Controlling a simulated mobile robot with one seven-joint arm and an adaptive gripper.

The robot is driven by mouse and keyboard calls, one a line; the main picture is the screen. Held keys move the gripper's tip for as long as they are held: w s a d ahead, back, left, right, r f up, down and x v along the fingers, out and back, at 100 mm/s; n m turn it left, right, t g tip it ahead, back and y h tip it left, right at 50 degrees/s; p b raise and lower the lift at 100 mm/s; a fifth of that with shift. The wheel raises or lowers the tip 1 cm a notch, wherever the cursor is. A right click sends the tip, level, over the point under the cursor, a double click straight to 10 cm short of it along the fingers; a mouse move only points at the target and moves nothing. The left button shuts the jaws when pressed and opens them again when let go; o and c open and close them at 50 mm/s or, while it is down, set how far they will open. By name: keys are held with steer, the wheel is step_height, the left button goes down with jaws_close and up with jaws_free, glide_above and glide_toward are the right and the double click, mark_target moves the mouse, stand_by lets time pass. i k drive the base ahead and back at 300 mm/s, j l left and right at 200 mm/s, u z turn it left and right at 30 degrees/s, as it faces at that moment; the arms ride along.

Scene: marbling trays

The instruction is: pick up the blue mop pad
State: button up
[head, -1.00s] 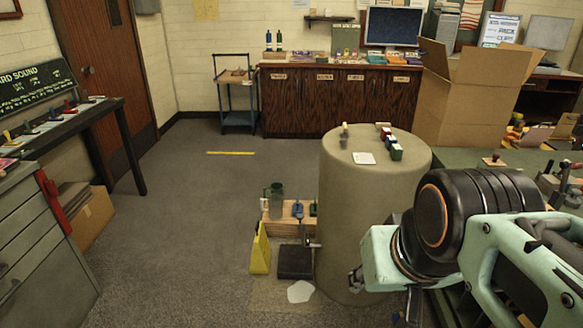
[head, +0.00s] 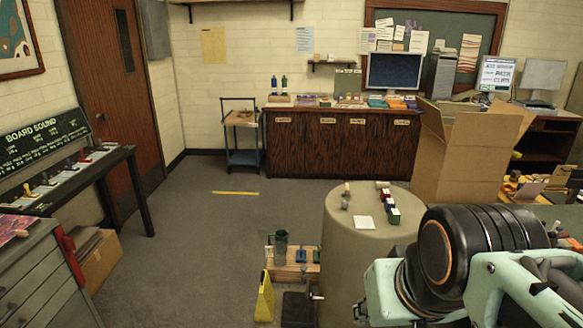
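I cannot make out a thing that is surely the blue mop pad. A small blue-topped object (head: 300,256) stands at the wooden block (head: 292,271) on the floor, left of the big round drum, but it is too small to name. My arm fills the lower right of the head view, in front of the drum. The fingers of my gripper are not in view.
The drum (head: 345,250) carries small coloured blocks (head: 390,203). A yellow wedge (head: 265,298) stands beside the wooden block. A cardboard box (head: 455,155) is at right, a cart (head: 242,157) by the cabinets (head: 335,147). A long table (head: 105,168) stands left. The central floor is clear.

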mark_target(301, 254)
steer(key=i+j+u, duration=0.8)
steer(key=i+j, duration=0.25)
steer(key=i+j+u, duration=0.15)
steer(key=i, duration=0.4)
steer(key=i+u, duration=0.15)
steer(key=i, duration=0.35)
steer(key=i+z, duration=0.1)
steer(key=i, duration=0.5)
steer(key=i+j+z, duration=0.15)
steer(key=i, duration=0.4)
steer(key=i+z, duration=0.3)
steer(key=i, duration=0.85)
steer(key=i+z, duration=0.25)
steer(key=i, duration=0.3)
steer(key=i+j+z, duration=0.25)
steer(key=i, duration=0.25)
steer(key=i+z, duration=0.45)
steer(key=i, duration=0.65)
steer(key=i+z, duration=0.4)
steer(key=i+j+z, duration=0.1)
steer(key=i+z, duration=0.3)
steer(key=i, duration=0.1)
